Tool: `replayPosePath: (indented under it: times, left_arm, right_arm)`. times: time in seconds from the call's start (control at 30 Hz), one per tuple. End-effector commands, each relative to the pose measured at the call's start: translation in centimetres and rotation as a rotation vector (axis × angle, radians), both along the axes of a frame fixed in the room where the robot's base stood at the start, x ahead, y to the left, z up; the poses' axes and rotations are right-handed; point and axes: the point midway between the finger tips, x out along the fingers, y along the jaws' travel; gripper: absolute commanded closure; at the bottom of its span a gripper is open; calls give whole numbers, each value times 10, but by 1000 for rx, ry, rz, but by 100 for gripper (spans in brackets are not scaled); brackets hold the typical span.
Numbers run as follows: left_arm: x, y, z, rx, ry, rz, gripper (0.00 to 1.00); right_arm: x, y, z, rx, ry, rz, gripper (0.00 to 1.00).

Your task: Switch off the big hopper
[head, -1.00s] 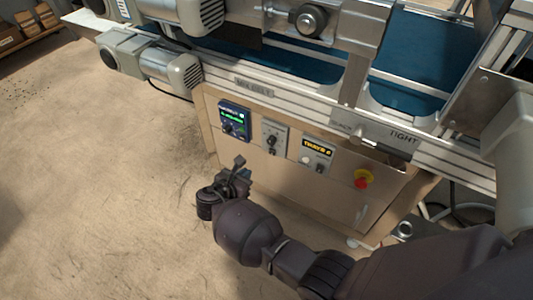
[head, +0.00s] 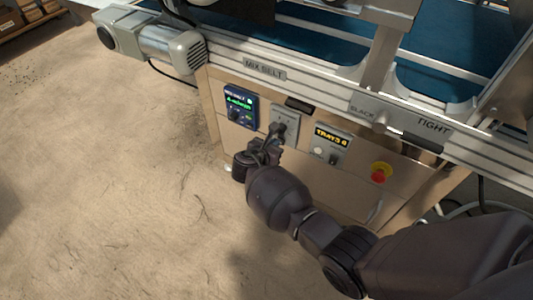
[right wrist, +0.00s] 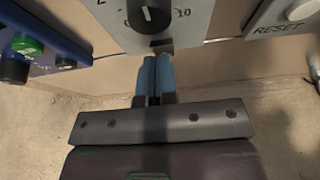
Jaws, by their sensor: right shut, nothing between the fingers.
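A grey control plate (head: 292,121) is on the front of the machine, with a dark knob on it. It also shows in the right wrist view (right wrist: 195,20), where the dial (right wrist: 150,14) reads 0 to 10 and a small dark switch (right wrist: 163,46) sits below it. I cannot read a label naming the big hopper. My right gripper (right wrist: 156,58) is shut and empty, its fingertips just below the small switch; touch cannot be told. In the head view the right gripper (head: 276,142) partly covers the plate's lower part. My left gripper is not in view.
A blue unit with a green display (head: 240,107) is left of the plate. The belt frame (head: 330,92) runs above. The floor at left is clear.

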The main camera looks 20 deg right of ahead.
Motion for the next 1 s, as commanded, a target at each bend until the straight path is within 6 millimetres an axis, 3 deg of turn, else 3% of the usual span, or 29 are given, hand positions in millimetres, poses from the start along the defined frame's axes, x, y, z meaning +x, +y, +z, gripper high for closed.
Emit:
replayPosePath:
  times: [0.53, 0.7, 0.8, 1.0]
  left_arm:
    - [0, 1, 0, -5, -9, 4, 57]
    - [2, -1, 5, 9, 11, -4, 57]
    - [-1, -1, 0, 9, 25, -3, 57]
    - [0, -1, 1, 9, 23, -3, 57]
  right_arm:
    - [6, -8, 2, 2, 1, 0, 100]
    - [13, -13, 12, 35, 21, -1, 100]
    - [9, -12, 3, 36, 30, 0, 100]
    - [9, -12, 2, 36, 31, 0, 100]
